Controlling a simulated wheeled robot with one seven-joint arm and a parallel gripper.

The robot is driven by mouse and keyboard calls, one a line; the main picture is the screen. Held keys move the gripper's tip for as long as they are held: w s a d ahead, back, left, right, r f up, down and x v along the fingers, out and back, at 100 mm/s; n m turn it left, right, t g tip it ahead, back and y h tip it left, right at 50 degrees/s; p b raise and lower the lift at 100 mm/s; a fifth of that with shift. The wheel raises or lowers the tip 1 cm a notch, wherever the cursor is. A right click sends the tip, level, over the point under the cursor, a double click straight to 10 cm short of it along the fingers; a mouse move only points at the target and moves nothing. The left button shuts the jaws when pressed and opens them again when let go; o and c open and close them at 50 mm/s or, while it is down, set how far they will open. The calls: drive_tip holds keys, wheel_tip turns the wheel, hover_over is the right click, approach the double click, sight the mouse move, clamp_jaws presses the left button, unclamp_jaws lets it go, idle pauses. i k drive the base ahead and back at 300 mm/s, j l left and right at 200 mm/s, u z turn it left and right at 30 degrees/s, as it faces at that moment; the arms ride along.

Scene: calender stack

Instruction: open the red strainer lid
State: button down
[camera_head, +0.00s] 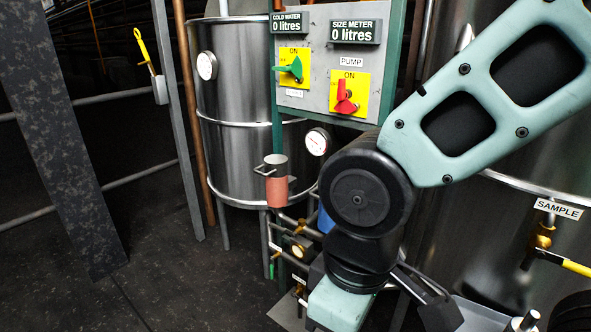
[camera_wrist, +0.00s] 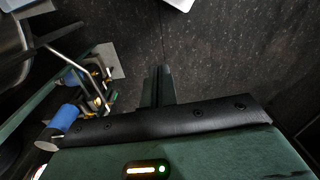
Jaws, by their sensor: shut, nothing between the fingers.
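A strainer with a red body (camera_head: 278,190) and a grey top (camera_head: 275,165) with a small bar handle stands on the pipework in the head view, left of my arm. The grey top sits on the red body and looks shut. In the wrist view, a small red and white edge (camera_wrist: 40,172) shows at the lower left; I cannot tell if it is the strainer. My gripper (camera_wrist: 158,82) is shut and empty in the wrist view, its fingers over dark floor. It is apart from the strainer; its fingertips are not clear in the head view.
A blue cylinder (camera_wrist: 66,118) and pipes with brass valves (camera_wrist: 95,90) lie left of my fingers. Steel tanks (camera_head: 240,100) stand behind. A control panel (camera_head: 330,60) has green and red switches. A sample valve (camera_head: 543,235) is at right.

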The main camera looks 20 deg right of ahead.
sight(276, 166)
drive_tip(key=i+j, duration=0.2)
drive_tip(key=i, duration=0.35)
drive_tip(key=i+j+z, duration=0.1)
drive_tip(key=i, duration=0.4)
drive_tip(key=j, duration=0.1)
